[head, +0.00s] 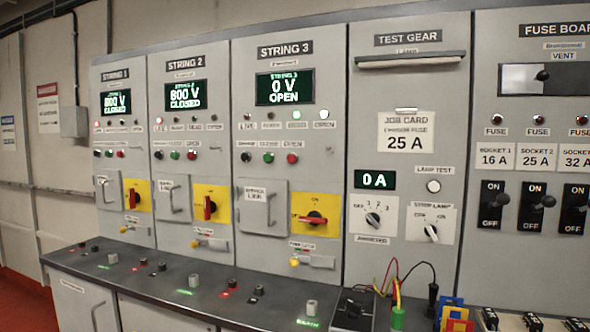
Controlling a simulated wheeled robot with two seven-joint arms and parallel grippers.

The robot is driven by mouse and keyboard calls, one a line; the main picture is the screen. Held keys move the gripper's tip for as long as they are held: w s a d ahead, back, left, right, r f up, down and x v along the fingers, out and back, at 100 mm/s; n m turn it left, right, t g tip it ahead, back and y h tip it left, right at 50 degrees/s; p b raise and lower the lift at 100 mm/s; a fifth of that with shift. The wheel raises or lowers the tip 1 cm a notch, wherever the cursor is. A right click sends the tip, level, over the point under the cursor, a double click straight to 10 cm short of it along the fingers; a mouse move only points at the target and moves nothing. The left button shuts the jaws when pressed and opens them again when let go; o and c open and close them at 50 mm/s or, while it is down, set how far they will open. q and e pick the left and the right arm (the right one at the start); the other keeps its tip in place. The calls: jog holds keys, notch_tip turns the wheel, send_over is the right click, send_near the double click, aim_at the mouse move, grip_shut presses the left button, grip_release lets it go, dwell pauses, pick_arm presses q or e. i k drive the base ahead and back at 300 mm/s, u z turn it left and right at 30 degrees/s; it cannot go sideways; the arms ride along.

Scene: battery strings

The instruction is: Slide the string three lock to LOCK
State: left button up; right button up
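The string three lock is a yellow knob (295,262) at the left end of a small metal slide plate (320,262), low on the STRING 3 panel (290,75). A small label sits above it, its words too small to read surely. Above the lock, the red rotary handle (314,218) lies horizontal on its yellow plate (328,204). The string three display (285,88) reads 0 V OPEN. Neither of my grippers is in view.
STRING 1 and STRING 2 displays (186,95) read 800 V CLOSED, with upright red handles (209,207). A dark counter ledge (185,268) with terminals juts out below the panels. Leads (398,285) and coloured items (456,315) lie at lower right. The closed service door (263,207) has a protruding handle.

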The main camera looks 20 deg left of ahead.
aim_at(294, 261)
jog(key=k, duration=0.5)
jog(key=u, duration=1.9)
jog(key=i, duration=1.4)
jog(key=z, duration=1.95)
